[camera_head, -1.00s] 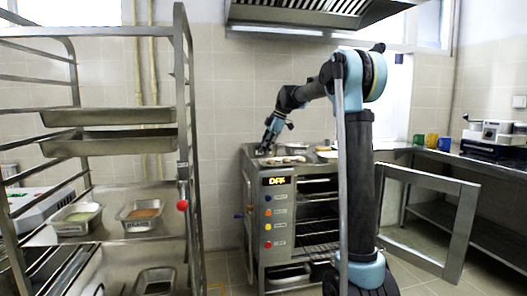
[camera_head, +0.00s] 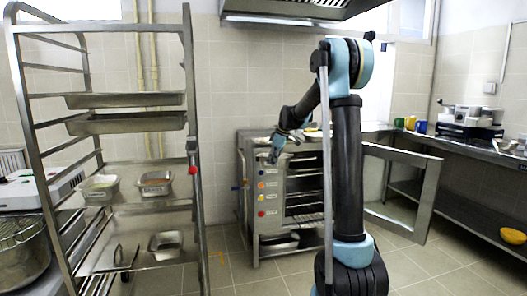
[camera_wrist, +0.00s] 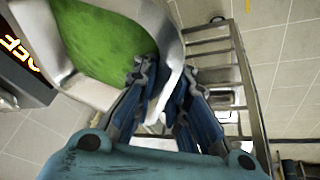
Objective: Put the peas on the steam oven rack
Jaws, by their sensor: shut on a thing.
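Green peas (camera_wrist: 105,40) lie in a metal pan (camera_wrist: 85,92) in the wrist view. My gripper (camera_wrist: 166,92) is shut on the rim of this pan, one finger on each side of its wall. In the head view my gripper (camera_head: 275,156) hangs in front of the upper left of the steam oven (camera_head: 265,222), by its control panel. The held pan is hard to make out there. The oven door (camera_head: 405,195) stands open to the right. Wire racks (camera_head: 303,190) show inside, partly hidden behind my arm.
A tall trolley (camera_head: 196,215) on the left holds trays (camera_head: 125,122) and small pans (camera_head: 155,183). A counter (camera_head: 455,147) with cups and a machine runs along the right. A hood hangs above the oven. Floor is free between trolley and oven.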

